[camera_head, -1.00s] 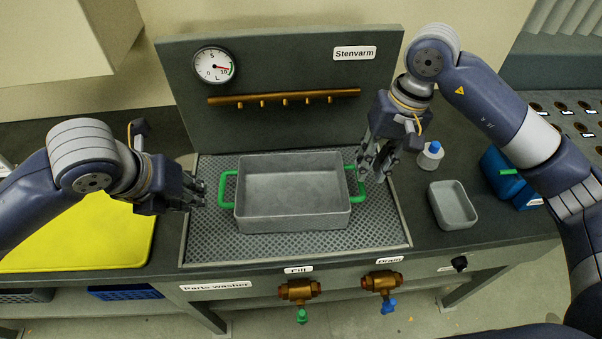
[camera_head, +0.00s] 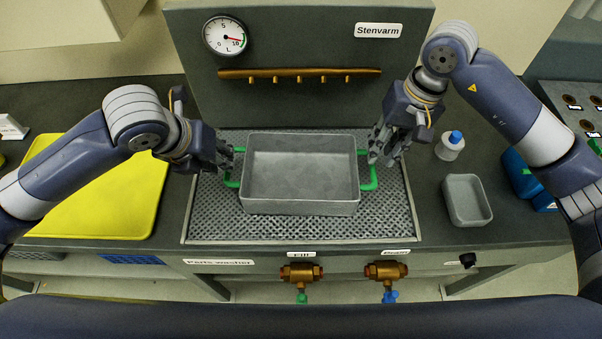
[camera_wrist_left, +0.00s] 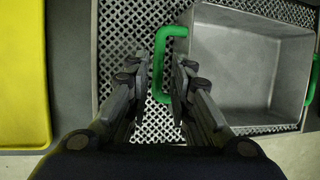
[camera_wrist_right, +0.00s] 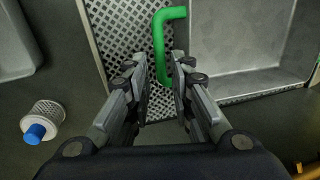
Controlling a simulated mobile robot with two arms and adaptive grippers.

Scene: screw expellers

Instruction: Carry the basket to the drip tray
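The basket (camera_head: 300,205) is an empty grey metal box with a green handle at each end. It sits level on the perforated grate of the parts washer. My left gripper (camera_head: 229,158) is open at the left handle (camera_wrist_left: 160,75), whose bar lies between its fingers. My right gripper (camera_head: 377,158) is open at the right handle (camera_wrist_right: 159,45), whose bar shows between the fingertips. Neither gripper visibly squeezes its handle. A flat yellow tray (camera_head: 135,212), probably the drip tray, lies on the counter left of the washer, partly hidden by my left arm. It also shows in the left wrist view (camera_wrist_left: 22,80).
Behind the basket stands a grey panel with a gauge (camera_head: 226,35) and a brass spray pipe (camera_head: 300,74). The yellow tray's visible surface is empty.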

